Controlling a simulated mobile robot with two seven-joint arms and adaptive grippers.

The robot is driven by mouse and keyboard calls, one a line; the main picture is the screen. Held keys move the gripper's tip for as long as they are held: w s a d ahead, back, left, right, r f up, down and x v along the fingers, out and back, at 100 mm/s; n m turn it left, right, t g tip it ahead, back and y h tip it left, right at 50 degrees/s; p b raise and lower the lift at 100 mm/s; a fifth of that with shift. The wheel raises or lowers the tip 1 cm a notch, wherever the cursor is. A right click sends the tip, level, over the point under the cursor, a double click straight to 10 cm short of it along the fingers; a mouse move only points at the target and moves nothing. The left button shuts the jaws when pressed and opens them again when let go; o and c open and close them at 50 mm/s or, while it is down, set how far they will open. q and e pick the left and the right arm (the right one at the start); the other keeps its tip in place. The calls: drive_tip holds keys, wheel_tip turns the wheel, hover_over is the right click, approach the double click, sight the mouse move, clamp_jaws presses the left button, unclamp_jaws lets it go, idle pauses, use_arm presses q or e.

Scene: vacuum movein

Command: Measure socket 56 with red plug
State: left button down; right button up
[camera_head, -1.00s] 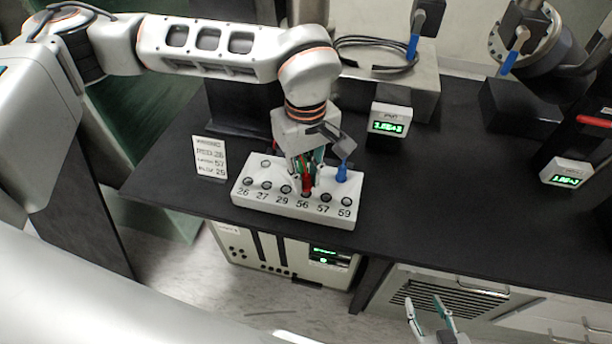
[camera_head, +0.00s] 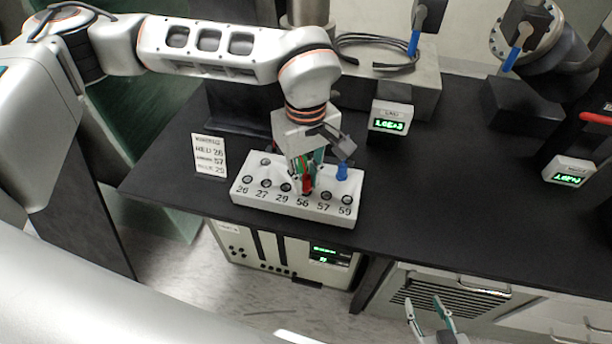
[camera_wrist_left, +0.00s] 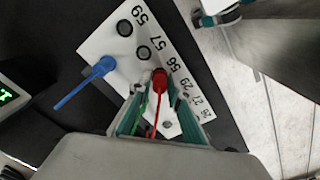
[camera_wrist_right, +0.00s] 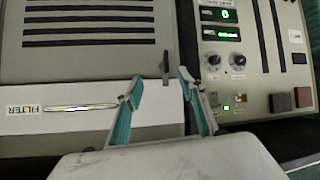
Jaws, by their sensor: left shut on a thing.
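The white socket box (camera_head: 262,200) stands on the black table with sockets labelled 26, 27, 29, 56, 57 and 59. My left gripper (camera_head: 306,178) reaches down over it and is shut on the red plug (camera_head: 307,187). The red plug is at socket 56, upright, and covers that socket; how deep it sits is hidden. In the left wrist view the plug (camera_wrist_left: 160,80) is beside the label 56, its red cable running back between the fingers. The blue plug (camera_head: 342,173) stands in the back right socket. My right gripper (camera_head: 432,308) is open and empty, low in front of the cabinets.
A note card (camera_head: 209,156) stands left of the box. A meter with green digits (camera_head: 390,119) is behind it, and a second meter (camera_head: 569,171) is at the right. Coiled cable (camera_head: 375,52) lies at the back. The table right of the box is clear.

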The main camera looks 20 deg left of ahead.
use_arm(q)
drive_tip(key=shift+f+b, duration=0.35)
drive_tip(key=shift+f, duration=0.25)
drive_tip(key=c, duration=1.8)
unclamp_jaws()
wheel_tip(320, 180, up, 12)
drive_tip(key=shift+r, duration=0.1)
